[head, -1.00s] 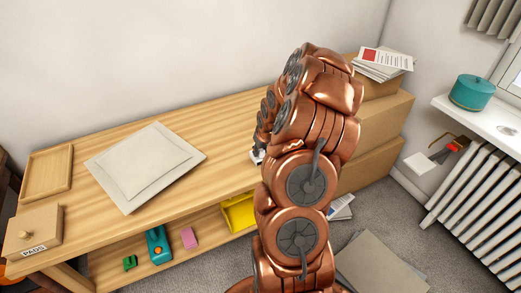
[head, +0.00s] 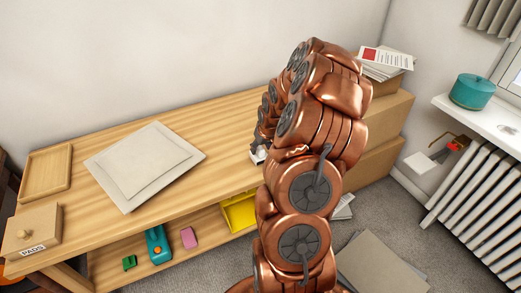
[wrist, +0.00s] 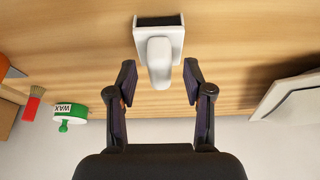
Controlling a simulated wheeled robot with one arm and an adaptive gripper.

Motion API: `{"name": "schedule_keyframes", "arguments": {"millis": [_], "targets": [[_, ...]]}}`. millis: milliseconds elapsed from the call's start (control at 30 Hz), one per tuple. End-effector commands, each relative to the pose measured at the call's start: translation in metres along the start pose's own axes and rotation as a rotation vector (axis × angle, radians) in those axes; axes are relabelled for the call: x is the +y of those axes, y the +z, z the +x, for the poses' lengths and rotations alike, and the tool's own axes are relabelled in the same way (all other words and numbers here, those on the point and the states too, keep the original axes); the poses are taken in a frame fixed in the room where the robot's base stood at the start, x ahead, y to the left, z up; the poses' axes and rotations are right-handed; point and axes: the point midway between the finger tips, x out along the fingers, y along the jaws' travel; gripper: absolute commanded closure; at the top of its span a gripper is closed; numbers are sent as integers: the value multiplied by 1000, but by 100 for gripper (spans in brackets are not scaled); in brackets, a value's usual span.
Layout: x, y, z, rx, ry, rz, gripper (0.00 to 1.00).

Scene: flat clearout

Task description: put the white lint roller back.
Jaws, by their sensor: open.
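A white object, which looks like the white lint roller (wrist: 158,62), is at the top middle of the wrist view over the wooden tabletop. It has a rounded handle pointing toward my gripper and a wider, squarish end with a dark strip. My gripper (wrist: 159,76) is open, its fingers on either side of the handle tip with a gap to each. In the head view my arm hides most of the gripper; a small white part (head: 259,154) shows beside the arm over the tabletop, and I cannot tell what it belongs to.
A pale panel (head: 145,165), a wooden tray (head: 46,174) and a PADS box (head: 33,232) are on the bench. A yellow bin (head: 238,212) stands on the shelf below. A green wax tin (wrist: 70,112) and a red brush (wrist: 33,104) show in the wrist view. Cardboard boxes (head: 385,125) stand right.

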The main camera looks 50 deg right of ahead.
Motion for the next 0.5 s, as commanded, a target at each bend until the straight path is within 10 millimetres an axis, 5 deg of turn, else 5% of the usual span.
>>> {"name": "schedule_keyframes", "arguments": {"millis": [500], "targets": [[1,0,-61,4,2,0,49]]}}
